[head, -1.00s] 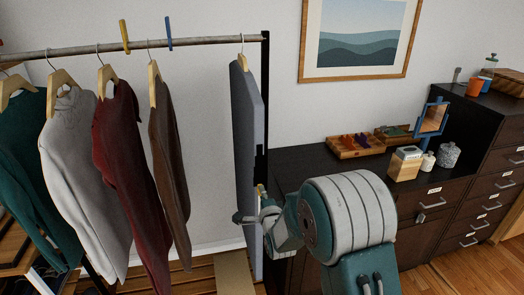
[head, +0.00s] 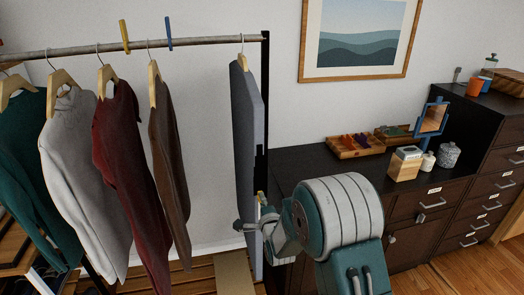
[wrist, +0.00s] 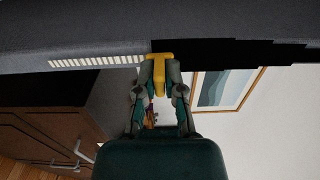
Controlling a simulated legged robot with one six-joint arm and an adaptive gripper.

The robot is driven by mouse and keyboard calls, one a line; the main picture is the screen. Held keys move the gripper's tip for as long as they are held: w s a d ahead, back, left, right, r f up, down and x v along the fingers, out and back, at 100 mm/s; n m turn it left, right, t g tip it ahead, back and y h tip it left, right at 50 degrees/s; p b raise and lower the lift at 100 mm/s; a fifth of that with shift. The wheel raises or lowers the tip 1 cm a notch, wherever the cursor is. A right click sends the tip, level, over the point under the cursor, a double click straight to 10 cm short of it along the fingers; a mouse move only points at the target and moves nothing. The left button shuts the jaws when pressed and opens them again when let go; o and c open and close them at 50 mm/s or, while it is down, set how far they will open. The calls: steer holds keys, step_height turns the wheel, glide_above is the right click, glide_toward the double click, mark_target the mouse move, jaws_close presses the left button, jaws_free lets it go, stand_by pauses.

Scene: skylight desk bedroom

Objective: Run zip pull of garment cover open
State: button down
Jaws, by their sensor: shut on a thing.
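The grey garment cover (head: 246,150) hangs from a wooden hanger at the right end of the rail, seen nearly edge on. In the wrist view the cover (wrist: 80,30) spans the top, with a pale row of zip teeth (wrist: 95,62) left of a yellow zip pull (wrist: 160,60). A dark gap (wrist: 220,50) lies right of the pull. My gripper (wrist: 159,72) is shut on the yellow pull. In the head view my gripper (head: 258,212) is at the cover's lower right edge, and the pull is mostly hidden there.
Several garments (head: 125,140) hang left on the rail (head: 130,47). A dark cabinet (head: 300,165) stands close right of the cover, bearing a wooden tray (head: 355,147), a mirror (head: 432,117) and jars. A framed picture (head: 355,65) hangs on the wall.

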step_height(320, 180, down, 6)
stand_by(1.2)
steer(key=shift+f, duration=0.1)
steer(key=shift+f, duration=2.7)
steer(key=c, duration=0.5)
jaws_free()
steer(key=shift+s, duration=0.1)
steer(key=shift+v, duration=2.9)
steer(key=shift+r, duration=0.1)
